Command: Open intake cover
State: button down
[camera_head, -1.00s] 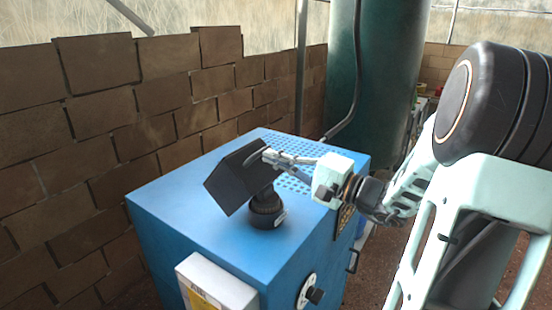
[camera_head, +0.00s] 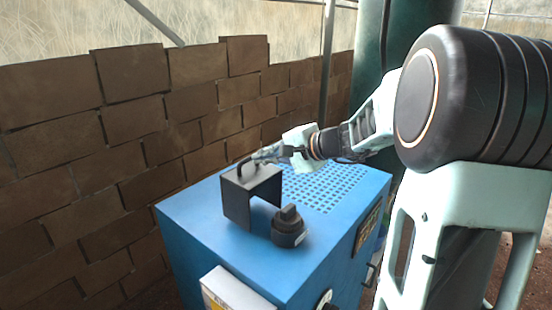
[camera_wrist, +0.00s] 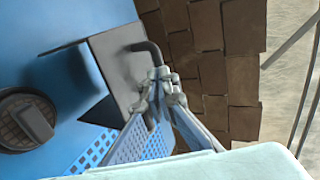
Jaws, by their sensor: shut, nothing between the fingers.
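The dark intake cover (camera_head: 238,205) stands on the blue machine's top, behind and left of the round black intake (camera_head: 288,228), which is uncovered. The cover has a bent handle (camera_head: 241,166) on its upper face. My gripper (camera_head: 258,157) is shut at the handle's end, with nothing held between its fingers. In the wrist view the fingertips (camera_wrist: 158,80) overlap the lower end of the handle (camera_wrist: 148,47); whether they touch it I cannot tell. The cover (camera_wrist: 115,62) and the ribbed intake (camera_wrist: 25,120) also show there.
The blue machine (camera_head: 215,245) has a perforated area (camera_head: 325,188) on its top. A white box (camera_head: 235,292) is on its front, with a knob partly visible nearby. A brick wall (camera_head: 135,145) rises behind, and a green tank (camera_head: 425,40) stands at the back.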

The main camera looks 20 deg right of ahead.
aim_at(251, 172)
jog(key=shift+w+a+f+b, duration=0.25)
jog(key=shift+w+a+b, duration=0.35)
jog(key=shift+w, duration=0.35)
jog(key=shift+w+a+f+b, duration=0.2)
jog(key=shift+w+a+b, duration=0.35)
jog(key=shift+w, duration=0.35)
